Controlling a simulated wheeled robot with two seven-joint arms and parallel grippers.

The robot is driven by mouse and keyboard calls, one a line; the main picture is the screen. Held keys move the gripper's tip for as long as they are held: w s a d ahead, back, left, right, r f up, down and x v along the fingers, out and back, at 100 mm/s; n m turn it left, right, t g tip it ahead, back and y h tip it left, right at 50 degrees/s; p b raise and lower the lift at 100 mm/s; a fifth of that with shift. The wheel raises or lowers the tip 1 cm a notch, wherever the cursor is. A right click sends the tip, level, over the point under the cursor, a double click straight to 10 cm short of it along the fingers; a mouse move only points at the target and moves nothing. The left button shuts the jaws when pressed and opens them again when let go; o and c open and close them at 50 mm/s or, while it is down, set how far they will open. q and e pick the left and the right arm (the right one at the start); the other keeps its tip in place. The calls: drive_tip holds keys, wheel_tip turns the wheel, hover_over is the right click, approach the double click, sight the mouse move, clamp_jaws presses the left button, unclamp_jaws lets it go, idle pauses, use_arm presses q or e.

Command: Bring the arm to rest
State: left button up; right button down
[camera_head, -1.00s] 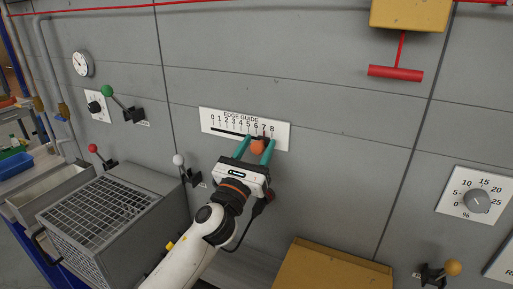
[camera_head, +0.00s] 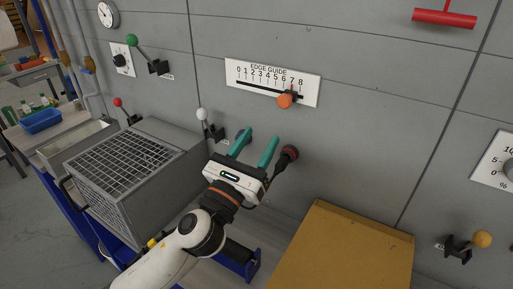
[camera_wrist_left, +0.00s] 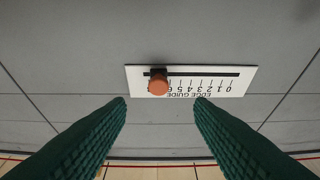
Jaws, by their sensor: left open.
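My left gripper (camera_head: 257,146) is open and empty, its teal fingers pointing at the grey machine wall. It is below and apart from the edge guide scale (camera_head: 273,83), a white plate marked 0 to 8. The orange slider knob (camera_head: 285,101) sits near 7 on the scale. In the left wrist view the edge guide plate (camera_wrist_left: 208,80) appears upside down beyond the two open fingers (camera_wrist_left: 160,108), with the orange knob (camera_wrist_left: 158,86) clear of them. My right gripper does not show.
A white-knobbed lever (camera_head: 202,115) and a dark-headed lever (camera_head: 289,153) flank the gripper. A mesh-topped grey box (camera_head: 135,160) stands left, a yellow box (camera_head: 345,255) lower right. A yellow-knobbed lever (camera_head: 481,239) is at far right.

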use_arm(q)
drive_tip(key=shift+a, duration=0.1)
drive_tip(key=s+a+f+n+g+y, duration=0.25)
drive_tip(key=a+f+n+y, duration=0.4)
drive_tip(key=f+n, duration=0.4)
drive_tip(key=s+a+f+n+g+y, duration=0.25)
drive_tip(key=a+f+n+y, duration=0.4)
drive_tip(key=n, duration=0.75)
drive_tip(key=s+a+f+n+g, duration=0.5)
drive_tip(key=s+f+n, duration=0.35)
drive_tip(key=s, duration=0.25)
drive_tip(key=s+a+f+n+g, duration=0.5)
drive_tip(key=s+f+n, duration=0.35)
drive_tip(key=s, duration=0.35)
wheel_tip(320, 180, down, 25)
drive_tip(key=g, duration=0.1)
drive_tip(key=s+a+f+m+g, duration=0.1)
drive_tip(key=s+a+f, duration=0.1)
drive_tip(key=s+f, duration=1.4)
drive_tip(key=shift+s+a+f+g, duration=0.2)
drive_tip(key=shift+s+a+g, duration=0.1)
drive_tip(key=shift+s, duration=0.25)
